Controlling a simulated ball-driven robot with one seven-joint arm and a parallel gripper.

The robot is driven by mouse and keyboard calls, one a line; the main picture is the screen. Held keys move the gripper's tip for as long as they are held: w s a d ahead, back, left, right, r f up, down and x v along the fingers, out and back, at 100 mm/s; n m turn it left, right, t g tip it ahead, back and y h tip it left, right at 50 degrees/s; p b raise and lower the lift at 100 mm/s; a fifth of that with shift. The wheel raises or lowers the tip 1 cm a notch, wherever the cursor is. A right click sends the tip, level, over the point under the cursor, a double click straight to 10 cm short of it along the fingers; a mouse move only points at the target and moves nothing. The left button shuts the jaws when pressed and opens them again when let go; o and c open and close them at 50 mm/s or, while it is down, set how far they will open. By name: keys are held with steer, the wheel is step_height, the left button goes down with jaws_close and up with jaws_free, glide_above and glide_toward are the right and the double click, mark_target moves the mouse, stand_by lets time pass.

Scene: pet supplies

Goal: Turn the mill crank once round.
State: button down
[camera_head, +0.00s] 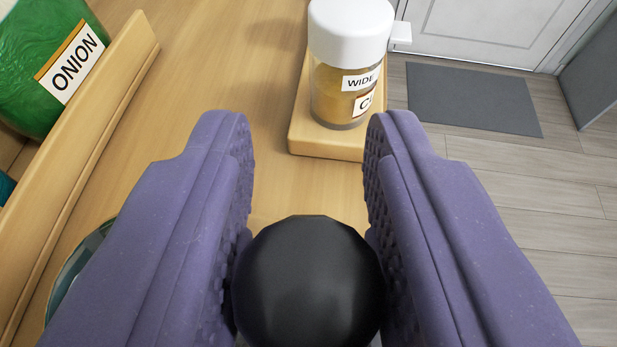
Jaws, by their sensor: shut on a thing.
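My gripper (308,150) has two purple padded fingers and is shut on a black round knob (308,280), which sits low between them near the bottom of the view. The knob looks like the handle of the mill crank, but the crank arm and the mill's body are hidden below it and by the fingers. The fingertips reach past the knob over the wooden table (225,60).
A wooden rail (85,150) and a green "ONION" jar (35,60) are at left. A glass rim (75,270) shows partly behind the left finger.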

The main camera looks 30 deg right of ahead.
mark_target(307, 299)
stand_by(0.3)
steer(key=c, duration=0.8)
jaws_free()
steer(key=p+v, duration=0.1)
steer(key=v, duration=0.6)
steer(key=shift+s+a+r+p, duration=0.1)
steer(key=shift+s+a+p, duration=0.1)
steer(key=shift+s+p, duration=0.15)
